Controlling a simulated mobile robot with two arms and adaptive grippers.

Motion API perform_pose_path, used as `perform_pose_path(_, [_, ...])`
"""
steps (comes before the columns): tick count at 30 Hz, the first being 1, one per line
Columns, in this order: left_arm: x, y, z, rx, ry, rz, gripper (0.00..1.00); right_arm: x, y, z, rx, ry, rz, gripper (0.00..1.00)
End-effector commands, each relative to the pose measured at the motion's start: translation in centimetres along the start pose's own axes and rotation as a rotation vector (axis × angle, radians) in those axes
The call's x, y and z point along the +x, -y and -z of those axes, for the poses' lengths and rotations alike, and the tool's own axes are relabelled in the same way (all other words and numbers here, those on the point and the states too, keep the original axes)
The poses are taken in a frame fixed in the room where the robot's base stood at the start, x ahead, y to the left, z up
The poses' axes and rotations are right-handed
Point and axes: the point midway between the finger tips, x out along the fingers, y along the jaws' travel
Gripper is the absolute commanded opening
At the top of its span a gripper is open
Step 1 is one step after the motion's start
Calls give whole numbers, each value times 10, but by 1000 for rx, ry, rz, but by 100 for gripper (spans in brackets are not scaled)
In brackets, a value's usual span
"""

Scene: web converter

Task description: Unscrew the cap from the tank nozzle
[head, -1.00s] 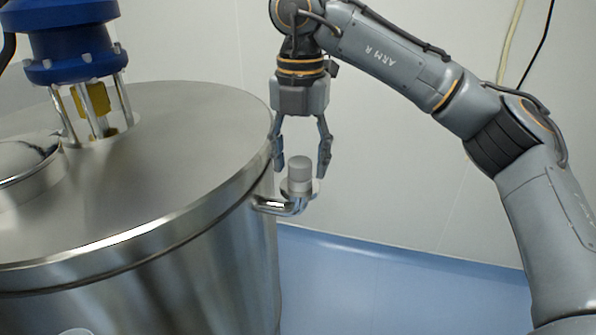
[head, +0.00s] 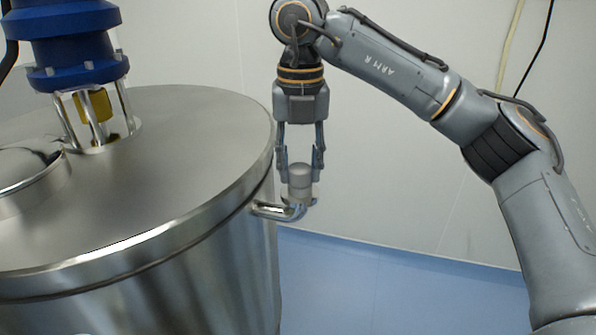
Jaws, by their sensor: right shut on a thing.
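The grey cap (head: 300,174) sits upright on top of the nozzle (head: 290,211), a bent metal pipe that comes out of the side of the steel tank (head: 190,140) near its rim. My right gripper (head: 300,166) points straight down from above, with one finger on each side of the cap, and is shut on it. The fingertips hide parts of the cap's sides. The lower part of the cap or its seat on the nozzle is light grey. My left gripper is not in view.
A blue motor housing (head: 72,45) on metal posts stands on the tank lid at the left. A round metal hatch (head: 28,168) is at the lid's left edge. A pale wall (head: 420,190) is behind, and the blue floor (head: 400,295) right of the tank is clear.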

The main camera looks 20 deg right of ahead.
Motion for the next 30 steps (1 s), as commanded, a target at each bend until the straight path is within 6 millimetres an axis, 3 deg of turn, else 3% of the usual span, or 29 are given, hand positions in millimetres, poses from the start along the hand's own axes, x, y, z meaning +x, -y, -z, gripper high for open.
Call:
perform_pose_path(8, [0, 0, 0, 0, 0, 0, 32, 0, 0, 0, -10, -1, 1, 0])
perform_pose_path(18, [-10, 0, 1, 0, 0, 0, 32, 0, 0, 0, -333, -2, 0, 0])
perform_pose_path(30, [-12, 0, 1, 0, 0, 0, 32, -1, 0, 0, -406, -1, 0, 0])
